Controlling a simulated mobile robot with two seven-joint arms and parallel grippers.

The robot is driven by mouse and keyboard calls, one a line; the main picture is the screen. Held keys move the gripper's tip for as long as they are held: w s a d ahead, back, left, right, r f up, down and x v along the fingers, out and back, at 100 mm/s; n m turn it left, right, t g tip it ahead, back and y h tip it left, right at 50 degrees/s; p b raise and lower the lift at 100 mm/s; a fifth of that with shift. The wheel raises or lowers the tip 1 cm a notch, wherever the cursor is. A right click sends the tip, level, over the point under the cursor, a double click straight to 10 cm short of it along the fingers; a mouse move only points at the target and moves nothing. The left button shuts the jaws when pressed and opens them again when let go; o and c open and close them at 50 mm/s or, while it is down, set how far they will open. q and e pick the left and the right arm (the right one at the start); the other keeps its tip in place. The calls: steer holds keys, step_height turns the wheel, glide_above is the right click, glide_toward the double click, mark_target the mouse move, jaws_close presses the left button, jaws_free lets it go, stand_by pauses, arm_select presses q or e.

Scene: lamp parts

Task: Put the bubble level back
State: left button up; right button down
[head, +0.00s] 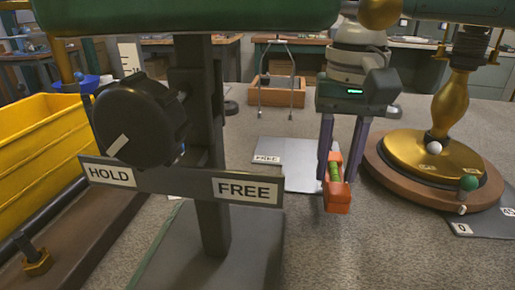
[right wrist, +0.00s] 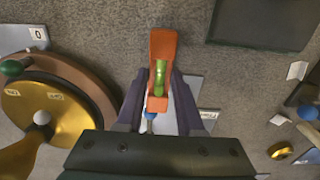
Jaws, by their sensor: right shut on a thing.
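The bubble level (head: 337,196) is an orange block with a bright green vial. My right gripper (head: 337,168) is shut on it, with one finger on each side, and holds it in front of a light grey plate labelled FREE (head: 300,178). In the right wrist view the level (right wrist: 162,50) points away from the palm, between the fingers of the right gripper (right wrist: 161,85). The plate is partly hidden behind the gripper and level. I cannot tell the level's exact height above the table. My left gripper is not in view.
A brass lamp base (head: 410,152) on a round wooden plinth stands close at right. A dark post with a HOLD/FREE bar (head: 180,182) and black knob (head: 135,120) stands front left. A yellow bin (head: 40,150) is far left. A wooden box (head: 275,92) stands behind.

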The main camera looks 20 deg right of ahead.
mark_target(336, 171)
step_height(336, 171, down, 2)
steer(key=shift+f, duration=0.2)
steer(key=shift+f, duration=0.3)
steer(key=c, duration=0.5)
jaws_free()
steer(key=shift+c, duration=0.2)
steer(key=shift+r, duration=0.25)
step_height(336, 171, up, 12)
steer(key=p, duration=0.2)
